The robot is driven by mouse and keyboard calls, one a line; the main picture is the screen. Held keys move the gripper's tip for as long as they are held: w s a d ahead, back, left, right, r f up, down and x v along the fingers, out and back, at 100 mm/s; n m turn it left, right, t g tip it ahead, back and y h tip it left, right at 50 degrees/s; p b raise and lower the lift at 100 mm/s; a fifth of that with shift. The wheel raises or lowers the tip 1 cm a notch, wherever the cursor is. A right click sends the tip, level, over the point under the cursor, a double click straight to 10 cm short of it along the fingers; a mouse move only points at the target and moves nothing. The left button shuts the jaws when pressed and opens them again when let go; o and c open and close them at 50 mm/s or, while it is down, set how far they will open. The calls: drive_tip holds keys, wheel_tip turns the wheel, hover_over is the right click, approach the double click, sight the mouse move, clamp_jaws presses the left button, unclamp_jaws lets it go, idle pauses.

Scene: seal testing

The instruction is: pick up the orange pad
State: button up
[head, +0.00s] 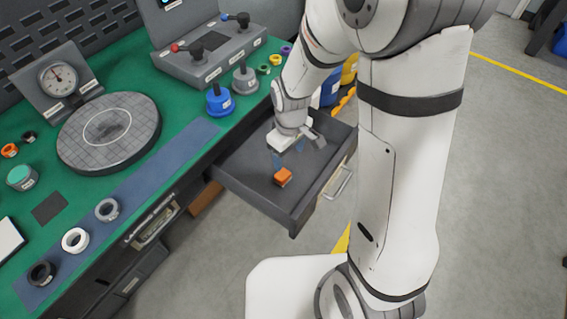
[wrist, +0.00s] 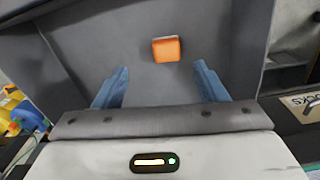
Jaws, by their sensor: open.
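The orange pad (head: 283,177) is a small orange block lying on the floor of the open grey drawer (head: 245,181). In the wrist view the pad (wrist: 166,49) lies ahead of the fingertips, roughly between their lines and a little right of the middle. My gripper (head: 277,160) is over the drawer, just behind the pad in the head view. Its two blue fingers show spread apart in the wrist view (wrist: 161,70), with nothing between them. They appear apart from the pad. The gap in height between fingertips and pad is hard to tell.
The drawer's walls surround the pad, with a handle (head: 339,183) on the front. The green bench (head: 190,130) left of it holds a round plate (head: 109,132), a dial gauge (head: 58,79), several rings, and blue (head: 219,101) and grey (head: 245,79) knobbed pieces. The drawer floor around the pad is clear.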

sight(282, 174)
drive_tip(key=shift+n, duration=0.4)
drive_tip(key=f, duration=0.3)
drive_tip(key=a+f+b, duration=0.1)
drive_tip(key=f, duration=0.6)
drive_tip(key=shift+w+a+f, duration=0.15)
drive_tip(key=shift+a+f, duration=0.1)
drive_tip(key=shift+a, duration=0.1)
drive_tip(key=shift+c, duration=0.3)
drive_tip(key=c, duration=1)
